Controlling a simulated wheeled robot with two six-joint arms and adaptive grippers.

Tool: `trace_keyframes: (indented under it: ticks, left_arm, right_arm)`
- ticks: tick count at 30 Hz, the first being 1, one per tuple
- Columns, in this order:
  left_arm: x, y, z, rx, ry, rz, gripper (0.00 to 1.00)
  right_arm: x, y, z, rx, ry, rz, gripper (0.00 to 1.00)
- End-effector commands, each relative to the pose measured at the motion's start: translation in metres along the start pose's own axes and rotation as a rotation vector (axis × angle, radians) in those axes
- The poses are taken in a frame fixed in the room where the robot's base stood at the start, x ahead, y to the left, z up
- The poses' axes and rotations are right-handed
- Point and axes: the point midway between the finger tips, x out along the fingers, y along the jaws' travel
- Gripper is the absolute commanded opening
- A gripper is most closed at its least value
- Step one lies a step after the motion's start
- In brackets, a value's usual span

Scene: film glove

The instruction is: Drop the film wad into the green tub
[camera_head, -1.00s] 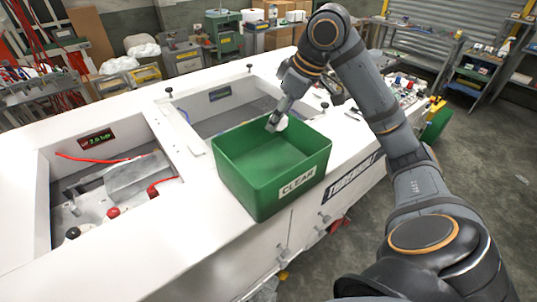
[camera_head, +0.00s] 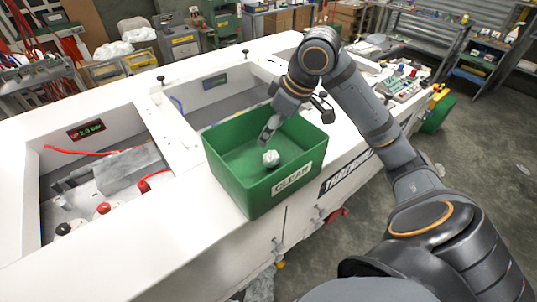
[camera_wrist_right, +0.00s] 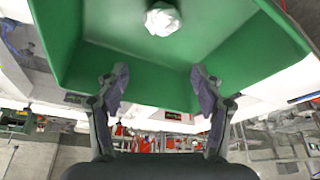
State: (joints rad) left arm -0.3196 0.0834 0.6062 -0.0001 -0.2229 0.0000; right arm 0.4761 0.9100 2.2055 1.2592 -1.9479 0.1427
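The film wad (camera_head: 270,158) is a small, crumpled whitish ball within the walls of the green tub (camera_head: 228,180). Whether it rests on the tub's floor or is just above it I cannot tell. In the right wrist view the wad (camera_wrist_right: 163,18) shows against the green interior, apart from my fingers. My right gripper (camera_head: 267,136) is over the tub, a little above the wad in the picture. The wrist view shows its two fingers (camera_wrist_right: 158,82) spread with nothing between them. My left gripper is in neither view.
The tub, labelled CLEAR, stands on the white machine top (camera_head: 170,245). Open bays with a red cable (camera_head: 85,152) lie to its left and behind. A parts tray (camera_head: 400,88) is at the back right. The front left of the top is clear.

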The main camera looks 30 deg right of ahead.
Motion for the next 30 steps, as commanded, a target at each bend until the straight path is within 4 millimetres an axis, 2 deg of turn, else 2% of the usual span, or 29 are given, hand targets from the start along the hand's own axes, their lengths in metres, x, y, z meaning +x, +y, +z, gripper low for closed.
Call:
trace_keyframes:
  ticks: [8, 13, 18, 23, 30]
  left_arm:
    - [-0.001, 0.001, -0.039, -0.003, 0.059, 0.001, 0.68]
    - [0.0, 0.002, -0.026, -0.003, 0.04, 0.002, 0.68]
    - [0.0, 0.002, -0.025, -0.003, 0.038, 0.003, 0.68]
    - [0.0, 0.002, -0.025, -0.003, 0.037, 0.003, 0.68]
    - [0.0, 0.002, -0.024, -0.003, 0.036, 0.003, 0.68]
  right_arm:
    - [0.0, 0.0, 0.0, 0.0, 0.0, 0.0, 0.78]
    - [-0.01, 0.001, 0.0, -0.001, 0.001, 0.003, 0.78]
    - [-0.043, 0.002, -0.001, 0.001, 0.002, 0.005, 0.78]
    - [-0.067, 0.002, -0.001, 0.0, 0.002, 0.002, 0.78]
    - [-0.075, 0.001, 0.0, 0.001, -0.001, -0.001, 0.78]
